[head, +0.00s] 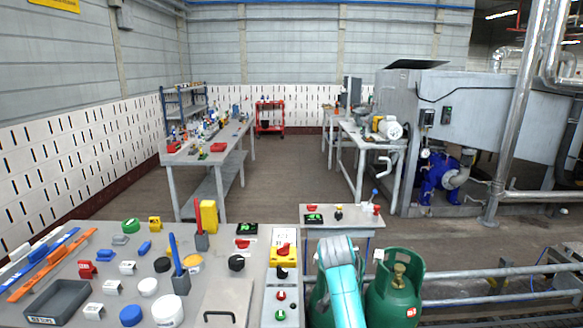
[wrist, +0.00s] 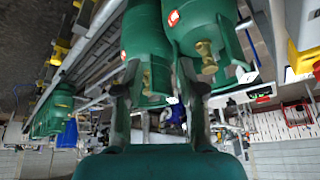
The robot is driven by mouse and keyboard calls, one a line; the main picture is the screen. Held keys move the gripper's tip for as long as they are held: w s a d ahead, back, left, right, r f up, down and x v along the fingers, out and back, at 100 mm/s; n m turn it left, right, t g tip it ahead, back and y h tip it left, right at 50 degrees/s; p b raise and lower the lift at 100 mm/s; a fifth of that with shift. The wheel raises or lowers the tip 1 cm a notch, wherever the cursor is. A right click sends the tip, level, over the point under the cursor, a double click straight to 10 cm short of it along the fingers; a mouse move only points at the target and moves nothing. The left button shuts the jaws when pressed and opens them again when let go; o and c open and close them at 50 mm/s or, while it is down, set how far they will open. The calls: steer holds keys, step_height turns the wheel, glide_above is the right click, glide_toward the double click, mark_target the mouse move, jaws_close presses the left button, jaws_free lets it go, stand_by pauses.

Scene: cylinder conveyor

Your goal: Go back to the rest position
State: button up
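In the wrist view, which looks upside down, my gripper (wrist: 153,88) shows two dark fingers set wide apart, with nothing clamped between them. A green gas cylinder (wrist: 146,35) with a brass valve appears beyond and between the fingers. A second green cylinder (wrist: 205,22) with a red label is beside it. Another green cylinder (wrist: 52,115) is farther off at the left. In the head view, my teal arm (head: 343,285) reaches up at the bottom centre, and its fingers cannot be made out. A green cylinder (head: 395,297) stands right of it; another (head: 319,305) is partly hidden behind it.
A grey table (head: 75,240) with blocks, caps and a tray fills the front left. A control panel (head: 284,270) with buttons is at its right end. Metal rails (head: 500,272) run along the right. The floor (head: 285,175) between the rear benches is clear.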

steer(key=s+d+f+n+t+y, duration=0.1)
steer(key=s+f+n+t, duration=0.1)
steer(key=s+f, duration=0.8)
steer(key=s+d+f+n+t, duration=0.1)
steer(key=s+f+n+t, duration=0.1)
steer(key=s+f, duration=0.9)
steer(key=s+f+n+t+y, duration=0.1)
steer(key=s+f, duration=0.3)
steer(key=s, duration=0.4)
steer(key=s+r+n+t+y, duration=0.1)
steer(key=s+r+t, duration=0.15)
steer(key=s, duration=0.75)
steer(key=s+r+n+t, duration=0.1)
steer(key=s+r, duration=0.2)
steer(key=s, duration=0.6)
steer(key=s+r+n+t, duration=0.1)
steer(key=s+r+t, duration=0.1)
steer(key=s+r, duration=1.1)
step_height(320, 180, up, 4)
steer(key=shift+s+d+f, duration=0.2)
steer(key=shift+s+d, duration=0.1)
steer(key=shift+d, duration=0.1)
